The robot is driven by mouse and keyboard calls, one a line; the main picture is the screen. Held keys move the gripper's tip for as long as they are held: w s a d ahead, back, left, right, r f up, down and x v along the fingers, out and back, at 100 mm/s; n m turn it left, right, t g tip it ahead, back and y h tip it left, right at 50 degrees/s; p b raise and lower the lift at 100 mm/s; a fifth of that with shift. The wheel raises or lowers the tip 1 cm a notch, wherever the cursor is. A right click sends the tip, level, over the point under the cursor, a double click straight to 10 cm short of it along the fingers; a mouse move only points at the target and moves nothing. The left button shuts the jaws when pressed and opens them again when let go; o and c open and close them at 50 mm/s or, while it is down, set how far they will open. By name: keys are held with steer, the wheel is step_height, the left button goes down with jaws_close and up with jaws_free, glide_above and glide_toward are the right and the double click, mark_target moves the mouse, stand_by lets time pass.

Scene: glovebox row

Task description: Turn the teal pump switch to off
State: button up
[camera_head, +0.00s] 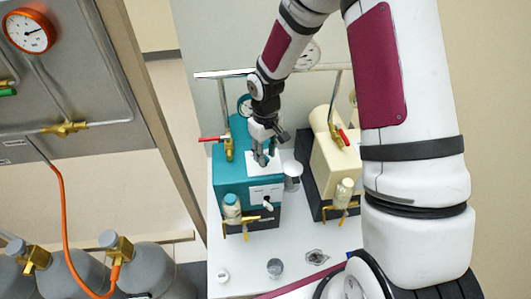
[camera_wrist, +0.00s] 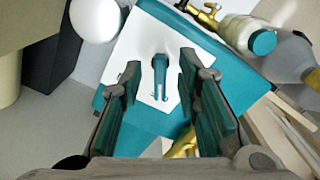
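The teal pump (camera_head: 232,172) stands on the white bench, with a white plate (camera_head: 264,167) on its top. In the wrist view this plate (camera_wrist: 135,45) carries a short teal switch lever (camera_wrist: 160,76), lying lengthwise toward my gripper. My gripper (camera_head: 263,158) is right over the plate, pointing down. In the wrist view my gripper (camera_wrist: 160,68) is open, one finger on each side of the lever, with gaps visible on both sides. The marks on the plate are too small to read. In the head view my gripper hides the lever.
A cream pump (camera_head: 335,165) stands to the right. A capped bottle (camera_head: 232,208) and brass fittings are at the teal pump's front. A red-handled valve (camera_head: 215,139) is at its left. A small white-lever panel (camera_head: 262,191) is on its front face. The front bench (camera_head: 240,255) is mostly clear.

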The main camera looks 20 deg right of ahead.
step_height(320, 180, up, 12)
stand_by(0.4)
stand_by(0.7)
steer(key=s+r+m+t+h, duration=0.1)
steer(key=s+r, duration=0.4)
steer(key=r, duration=0.3)
steer(key=s+r+m+t, duration=0.1)
steer(key=s+r+t, duration=0.1)
steer(key=s+r, duration=0.45)
steer(key=s+r+m+t+y+b, duration=0.1)
steer(key=s+r, duration=0.4)
steer(key=s, duration=0.6)
steer(key=shift+s+a+m+t, duration=0.15)
steer(key=shift+s+m+t, duration=0.15)
steer(key=shift+m+t, duration=0.35)
